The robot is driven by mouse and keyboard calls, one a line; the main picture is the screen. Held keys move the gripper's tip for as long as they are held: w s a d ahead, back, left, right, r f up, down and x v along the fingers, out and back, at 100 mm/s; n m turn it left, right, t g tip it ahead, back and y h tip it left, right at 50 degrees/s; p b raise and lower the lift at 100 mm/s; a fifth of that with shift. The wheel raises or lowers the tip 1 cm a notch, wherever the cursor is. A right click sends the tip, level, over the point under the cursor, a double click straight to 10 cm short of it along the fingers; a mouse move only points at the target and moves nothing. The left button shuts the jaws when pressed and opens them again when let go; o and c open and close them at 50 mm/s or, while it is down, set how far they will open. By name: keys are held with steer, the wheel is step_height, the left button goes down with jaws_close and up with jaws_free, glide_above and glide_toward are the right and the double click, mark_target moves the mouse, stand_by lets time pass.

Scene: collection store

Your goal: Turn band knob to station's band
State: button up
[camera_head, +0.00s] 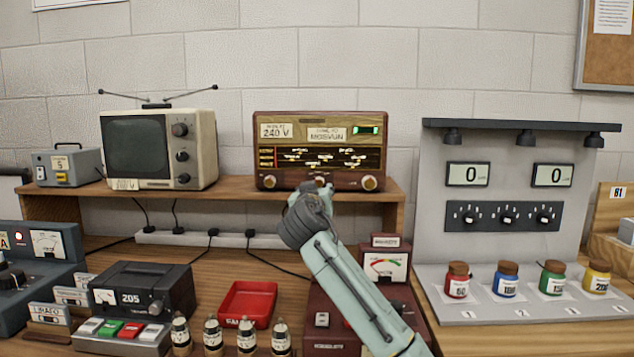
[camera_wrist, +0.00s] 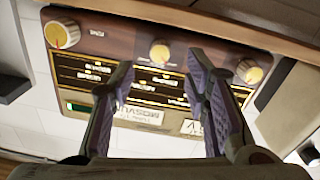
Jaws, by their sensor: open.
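The radio (camera_head: 320,119) is a brown wooden set on the shelf, with a lit dial, a green indicator and white cards reading "240 V" and, less clearly, a "tune to" station name. It has a left knob (camera_head: 269,181), a right knob (camera_head: 369,183) and a middle knob. The wrist view shows the radio upside down, with the middle knob (camera_wrist: 160,52) in line between my open fingertips. I cannot tell if they touch it. My gripper (camera_head: 312,193) is at the radio's lower front edge, hiding most of the middle knob. Which knob is the band knob is not readable.
A small television (camera_head: 160,148) stands left of the radio on the wooden shelf (camera_head: 236,190). Below are a red tray (camera_head: 247,303), a meter box (camera_head: 386,265) and several small bottles. A grey display stand (camera_head: 440,215) with jars is to the right.

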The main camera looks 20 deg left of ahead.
mark_target(319, 184)
steer(key=p+x, duration=0.2)
steer(key=x, duration=0.4)
steer(key=shift+w, duration=0.15)
jaws_close()
stand_by(0.3)
